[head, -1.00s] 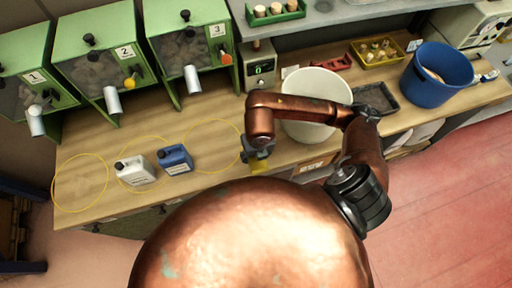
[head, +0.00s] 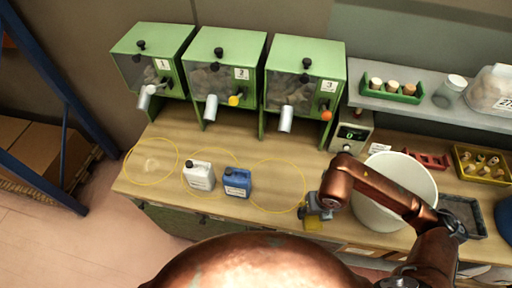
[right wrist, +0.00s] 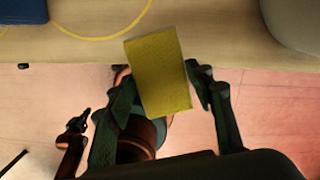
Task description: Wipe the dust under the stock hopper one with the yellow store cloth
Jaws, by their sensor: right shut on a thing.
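My right gripper (head: 318,212) is shut on the yellow cloth (right wrist: 159,72), which hangs between its fingers in the right wrist view. In the head view the cloth (head: 313,224) shows at the bench's front edge, right of the rightmost yellow ring. Stock hopper one (head: 150,70) is the leftmost green hopper, with a "1" label and a silver spout. Under it, a pale dust patch (head: 152,164) lies inside the left yellow ring (head: 128,176) on the bench. The gripper is far to the right of this dust. My left gripper is not in view.
A white bottle (head: 199,176) and a blue bottle (head: 237,183) stand between the dust and my right gripper. Hoppers two (head: 222,75) and three (head: 304,80) stand behind. A white bucket (head: 377,222) is right of the gripper, partly behind my arm.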

